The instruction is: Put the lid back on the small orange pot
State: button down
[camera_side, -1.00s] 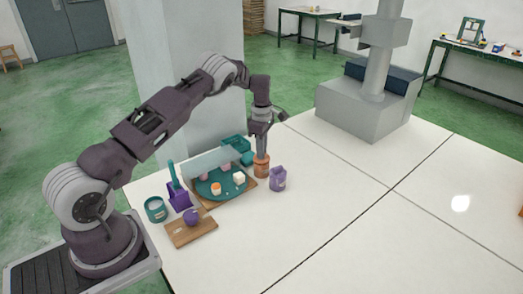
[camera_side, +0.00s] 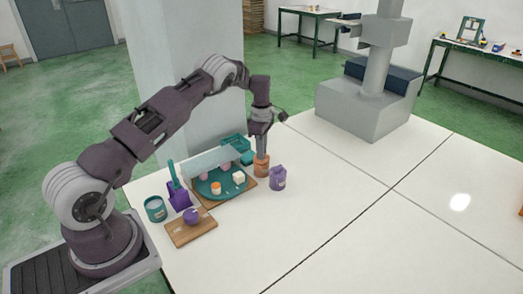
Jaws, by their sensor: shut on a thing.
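My gripper (camera_side: 262,156) points straight down at the top of a terracotta-coloured jar (camera_side: 262,170), right of and behind the tray. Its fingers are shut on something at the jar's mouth. I cannot tell whether that is a lid, the jar itself or a thing in it. The fingertips are hard to make out at this size.
A white block (camera_side: 239,177) is on the tray. A purple container (camera_side: 278,178) stands close right of the jar. A wooden board (camera_side: 191,232) with a purple round thing (camera_side: 191,215), a teal cup (camera_side: 155,209) and a purple holder (camera_side: 179,198) are at front left. The table's right side is clear.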

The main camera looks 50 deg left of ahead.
dwell(0.3)
jog(key=c, duration=0.9)
grip_release()
jog(key=shift+r, duration=3.5)
grip_shut()
jog(key=shift+f, duration=0.3)
jog(key=shift+f, duration=2.6)
